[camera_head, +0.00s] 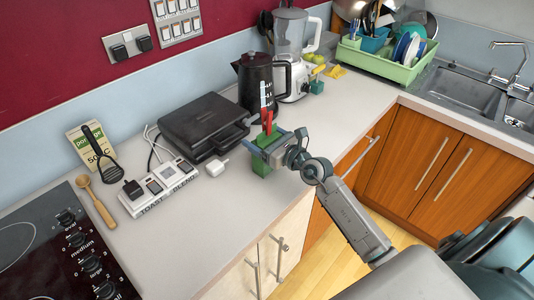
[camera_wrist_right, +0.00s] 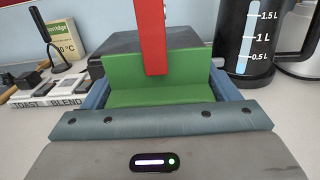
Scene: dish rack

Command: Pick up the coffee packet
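A green packet (camera_head: 261,167) with a red clip-like strip (camera_head: 267,122) on top stands upright near the front edge of the counter; I take it for the coffee packet. My right gripper (camera_head: 267,150) is around its upper part. In the right wrist view the green packet (camera_wrist_right: 150,75) fills the space between the blue fingers (camera_wrist_right: 155,97), one on each side. The red strip (camera_wrist_right: 154,35) rises in front of it. The fingers are wide apart and close to its sides; whether they press on it I cannot tell. My left gripper is not in view.
A black sandwich toaster (camera_head: 203,124) and a white plug (camera_head: 217,167) are left of the packet. A dark kettle (camera_head: 257,84) and a blender (camera_head: 291,45) stand behind. A socket strip (camera_head: 158,186) lies farther left. The counter in front of it is clear.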

